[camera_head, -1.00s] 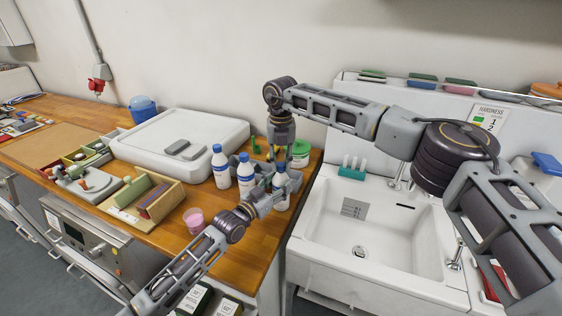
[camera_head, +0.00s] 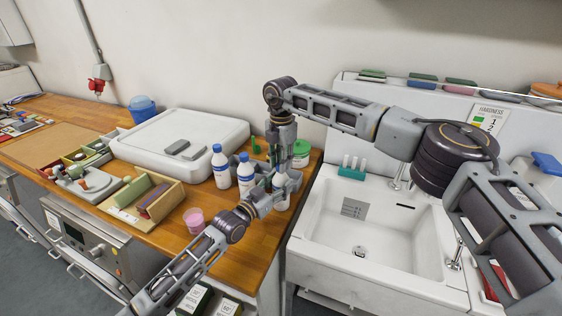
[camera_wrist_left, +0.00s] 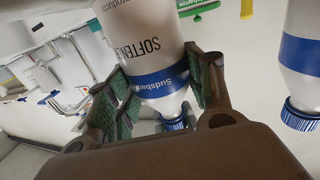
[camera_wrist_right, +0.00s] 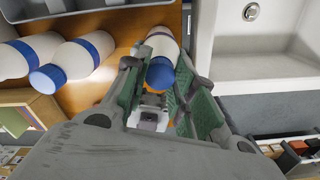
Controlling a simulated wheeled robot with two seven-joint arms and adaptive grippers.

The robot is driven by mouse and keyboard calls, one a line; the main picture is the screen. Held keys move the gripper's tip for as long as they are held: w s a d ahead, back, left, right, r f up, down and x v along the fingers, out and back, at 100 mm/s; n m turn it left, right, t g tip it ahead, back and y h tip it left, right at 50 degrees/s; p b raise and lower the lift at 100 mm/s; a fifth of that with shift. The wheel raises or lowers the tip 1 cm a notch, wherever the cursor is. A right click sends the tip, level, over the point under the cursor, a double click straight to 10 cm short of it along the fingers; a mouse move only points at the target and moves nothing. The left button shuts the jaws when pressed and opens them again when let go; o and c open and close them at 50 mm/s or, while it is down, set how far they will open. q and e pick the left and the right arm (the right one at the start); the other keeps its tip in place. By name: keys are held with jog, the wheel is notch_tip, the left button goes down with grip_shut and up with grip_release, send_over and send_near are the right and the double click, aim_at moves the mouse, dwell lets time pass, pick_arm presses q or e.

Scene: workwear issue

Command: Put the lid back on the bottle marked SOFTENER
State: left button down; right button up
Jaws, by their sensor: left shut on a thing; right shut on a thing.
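The SOFTENER bottle (camera_wrist_left: 150,45) is white with a blue band and sits between the fingers of my left gripper (camera_wrist_left: 160,95). In the head view my left gripper (camera_head: 272,196) holds it upright at the counter's right end, mostly hidden. My right gripper (camera_head: 284,165) points down over the bottle's top. In the right wrist view the blue lid (camera_wrist_right: 160,73) is between the fingers of my right gripper (camera_wrist_right: 165,95), in line with the bottle. The lid (camera_wrist_left: 174,123) also shows at the neck in the left wrist view. I cannot tell whether it is fully seated.
Two similar blue-capped bottles (camera_head: 221,168) (camera_head: 246,176) stand just left of my grippers. A pink cup (camera_head: 194,220) stands in front, and a green-lidded tub (camera_head: 301,153) behind. The sink (camera_head: 365,240) is at right, a white slab (camera_head: 180,135) at left.

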jog(key=m, duration=0.8)
jog(key=shift+w, duration=0.1)
jog(key=o, duration=0.7)
jog(key=shift+c, duration=0.2)
jog(key=shift+r, duration=0.1)
jog(key=shift+r, duration=2.2)
jog(key=shift+c, duration=0.4)
